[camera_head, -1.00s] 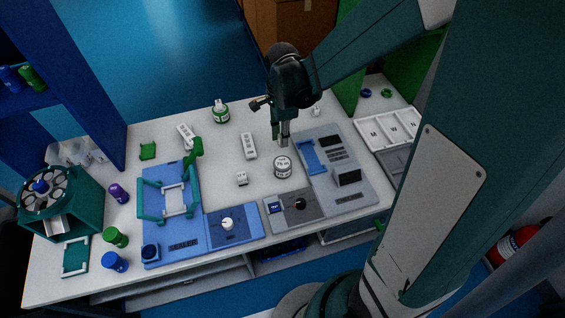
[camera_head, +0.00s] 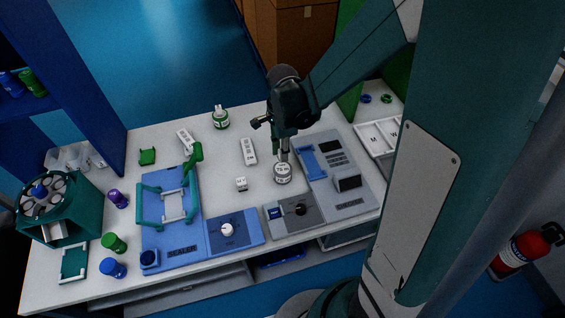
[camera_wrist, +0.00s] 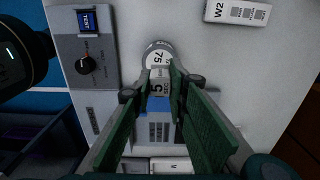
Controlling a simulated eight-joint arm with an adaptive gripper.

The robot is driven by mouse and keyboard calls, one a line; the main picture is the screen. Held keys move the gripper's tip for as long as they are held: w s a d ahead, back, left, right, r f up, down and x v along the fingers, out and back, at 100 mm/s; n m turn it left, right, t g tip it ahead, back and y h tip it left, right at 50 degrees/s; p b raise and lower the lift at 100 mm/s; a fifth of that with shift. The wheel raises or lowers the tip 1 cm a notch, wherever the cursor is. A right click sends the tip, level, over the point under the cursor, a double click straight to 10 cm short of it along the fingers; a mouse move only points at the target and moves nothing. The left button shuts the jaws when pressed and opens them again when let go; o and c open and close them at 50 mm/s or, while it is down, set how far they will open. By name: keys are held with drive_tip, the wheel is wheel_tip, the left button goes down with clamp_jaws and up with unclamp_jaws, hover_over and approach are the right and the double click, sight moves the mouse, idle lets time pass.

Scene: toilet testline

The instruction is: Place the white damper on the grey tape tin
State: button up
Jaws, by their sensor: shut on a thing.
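The white damper (camera_wrist: 159,87) shows in the wrist view as a small pale block with a dark marking, held between the two green fingers of my gripper (camera_wrist: 160,80). The grey tape tin (camera_wrist: 157,48) is a round tin with a "75" label; part of it is hidden behind the damper. In the head view the tape tin (camera_head: 282,174) stands on the white table, and my gripper (camera_head: 284,156) points down right above it. The damper is at the tin's top; I cannot tell whether they touch.
A grey panel with a black knob (camera_head: 299,209) is just in front of the tin, and a grey-blue device (camera_head: 335,172) is close on the right. A small white block (camera_head: 241,184) and a long white block (camera_head: 248,151) lie to the left. A blue sealer (camera_head: 180,225) is further left.

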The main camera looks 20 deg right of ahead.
sight(282, 168)
drive_tip(key=shift+f, duration=0.85)
drive_tip(key=shift+f, duration=0.1)
drive_tip(key=shift+f+b, duration=0.3)
drive_tip(key=shift+f, duration=1.7)
drive_tip(key=shift+f, duration=0.15)
drive_tip(key=o, duration=0.9)
drive_tip(key=shift+c, duration=0.2)
drive_tip(key=shift+r+p, duration=0.65)
drive_tip(key=shift+r, duration=5.5)
